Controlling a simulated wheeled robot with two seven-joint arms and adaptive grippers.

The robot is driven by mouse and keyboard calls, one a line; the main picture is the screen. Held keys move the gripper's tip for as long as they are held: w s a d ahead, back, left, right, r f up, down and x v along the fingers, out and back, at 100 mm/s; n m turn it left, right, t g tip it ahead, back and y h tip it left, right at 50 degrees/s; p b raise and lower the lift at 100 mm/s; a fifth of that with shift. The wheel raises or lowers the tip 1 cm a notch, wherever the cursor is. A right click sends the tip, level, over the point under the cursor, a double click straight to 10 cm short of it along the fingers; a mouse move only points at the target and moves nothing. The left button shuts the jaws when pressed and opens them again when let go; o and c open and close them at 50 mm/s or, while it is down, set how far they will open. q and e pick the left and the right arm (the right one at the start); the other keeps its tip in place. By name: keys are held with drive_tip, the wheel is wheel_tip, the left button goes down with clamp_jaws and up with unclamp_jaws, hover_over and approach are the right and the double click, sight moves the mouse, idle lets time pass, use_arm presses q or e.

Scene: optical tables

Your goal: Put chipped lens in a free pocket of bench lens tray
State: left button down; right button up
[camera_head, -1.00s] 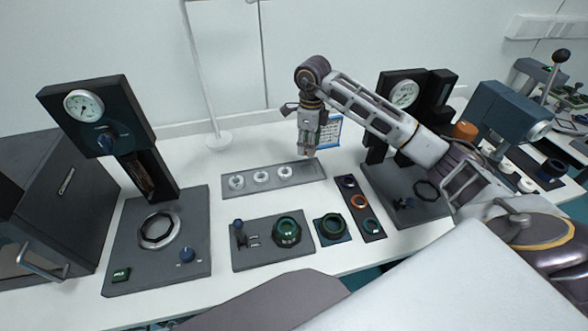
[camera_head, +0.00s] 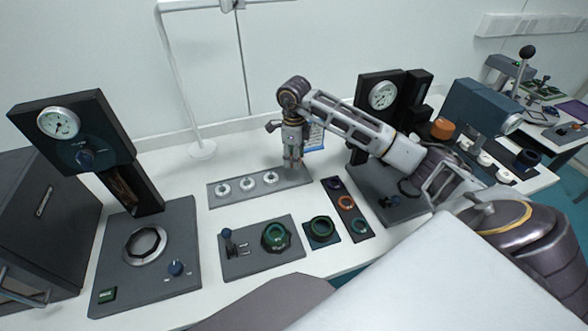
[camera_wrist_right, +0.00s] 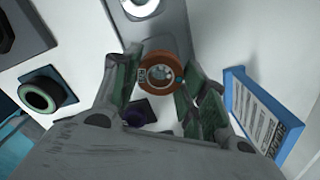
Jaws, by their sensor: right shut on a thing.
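My right gripper (camera_head: 293,165) is shut on an orange-brown ringed lens (camera_wrist_right: 163,75), which shows between the fingers in the right wrist view. I take it for the chipped lens; no chip can be made out. In the head view the fingertips are at the right end of a long grey tray (camera_head: 217,202), apparently the bench lens tray. Several white rings (camera_head: 246,182) sit along it to the left of the gripper. One white ring also shows in the wrist view (camera_wrist_right: 140,5). The gripper hides part of the tray's right end. My left gripper is not in view.
A dark strip (camera_head: 358,220) with blue, orange and green rings lies to the right. A green ring (camera_head: 321,229) on a blue pad and a grey plate (camera_head: 238,268) stand in front. Gauge stands (camera_head: 65,150) flank the bench. A blue-edged card (camera_wrist_right: 260,120) is close behind the gripper.

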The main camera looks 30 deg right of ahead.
sight(294, 175)
drive_tip(key=shift+f, duration=3)
drive_tip(key=o, duration=0.7)
drive_tip(key=shift+o, duration=1.6)
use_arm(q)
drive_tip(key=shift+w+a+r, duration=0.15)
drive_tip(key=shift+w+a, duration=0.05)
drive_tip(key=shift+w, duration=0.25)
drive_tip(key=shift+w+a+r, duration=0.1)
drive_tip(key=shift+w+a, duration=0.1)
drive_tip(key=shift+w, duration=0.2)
